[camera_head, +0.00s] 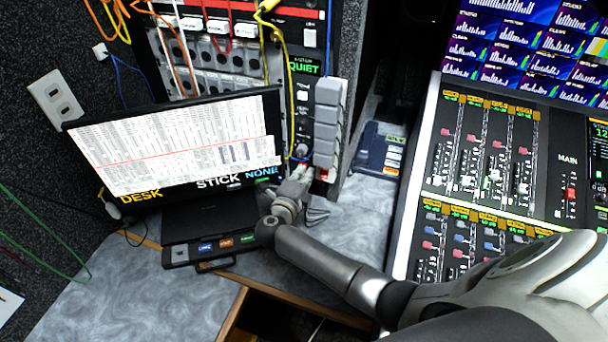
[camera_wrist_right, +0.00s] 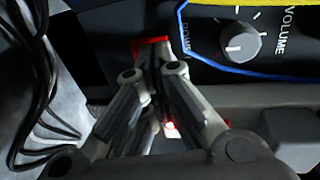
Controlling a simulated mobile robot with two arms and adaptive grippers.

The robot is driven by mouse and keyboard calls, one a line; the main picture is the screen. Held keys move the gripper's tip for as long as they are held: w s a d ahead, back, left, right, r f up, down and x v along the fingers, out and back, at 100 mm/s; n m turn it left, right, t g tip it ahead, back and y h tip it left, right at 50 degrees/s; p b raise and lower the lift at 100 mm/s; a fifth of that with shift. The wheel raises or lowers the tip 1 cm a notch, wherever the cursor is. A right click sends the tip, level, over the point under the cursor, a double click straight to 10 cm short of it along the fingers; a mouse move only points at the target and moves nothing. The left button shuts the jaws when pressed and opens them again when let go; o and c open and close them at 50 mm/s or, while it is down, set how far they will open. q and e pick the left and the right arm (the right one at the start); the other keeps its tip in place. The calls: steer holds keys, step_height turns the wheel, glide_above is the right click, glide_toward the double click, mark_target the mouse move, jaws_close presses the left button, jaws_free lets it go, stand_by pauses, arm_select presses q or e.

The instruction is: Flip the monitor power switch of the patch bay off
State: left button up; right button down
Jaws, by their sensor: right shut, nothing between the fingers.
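The patch bay (camera_head: 300,100) stands behind the desk, with a column of grey blocks on its right side. In the right wrist view, a red part (camera_wrist_right: 150,44), seemingly the power switch, shows at the panel beside a partly hidden label; its position cannot be read. My right gripper (camera_head: 303,172) is low at the front of the patch bay. In the wrist view its fingertips (camera_wrist_right: 158,62) are together and empty, right at the red part and covering some of it. I cannot tell whether they touch it. My left gripper is not in view.
A volume knob (camera_wrist_right: 239,38) sits right of the fingertips, with a blue cable (camera_wrist_right: 200,60) between. A laptop-like screen (camera_head: 180,145) stands left of my right gripper. The mixing console (camera_head: 500,160) is on the right. The grey desk (camera_head: 355,215) has some bare room between.

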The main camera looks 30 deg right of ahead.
steer(key=shift+w+d+r, duration=0.15)
steer(key=shift+w+d, duration=0.05)
steer(key=v, duration=1.2)
stand_by(0.5)
